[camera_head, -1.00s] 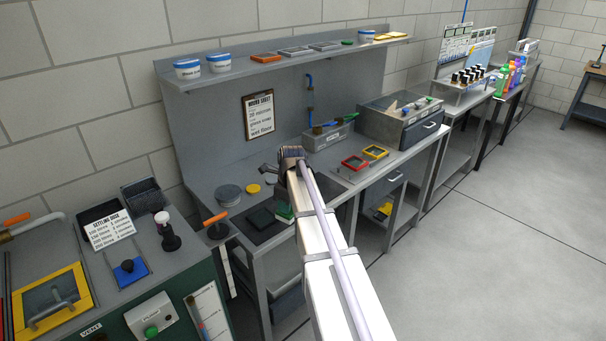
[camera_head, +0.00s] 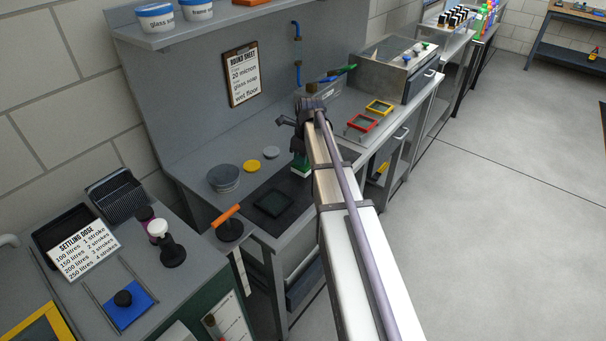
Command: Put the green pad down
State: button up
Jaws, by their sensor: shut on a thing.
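The green pad (camera_head: 301,167), a small green block with a pale lower edge, shows just left of my arm, over the back of the dark mat (camera_head: 300,188) on the bench. My gripper (camera_head: 301,150) is shut on it. The fingers are mostly hidden behind my arm, and so is the pad's right side. I cannot tell whether the pad touches the mat. A dark square frame (camera_head: 274,203) with a greenish rim lies on the mat's front part, left of and nearer than the pad.
A grey round tub (camera_head: 224,178) and two discs, yellow (camera_head: 252,167) and pale (camera_head: 271,152), stand left of the mat. An orange-handled tool (camera_head: 229,223) is at the bench's left end. Red (camera_head: 361,123) and yellow (camera_head: 379,107) frames lie to the right.

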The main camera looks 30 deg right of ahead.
notch_tip(320, 180, down, 4)
jog(key=b, duration=0.3)
jog(key=shift+b, duration=0.4)
jog(key=shift+r, duration=0.35)
jog(key=shift+f, duration=0.3)
jog(key=o, duration=0.8)
jog(key=shift+r, duration=0.1)
jog(key=shift+o, duration=0.2)
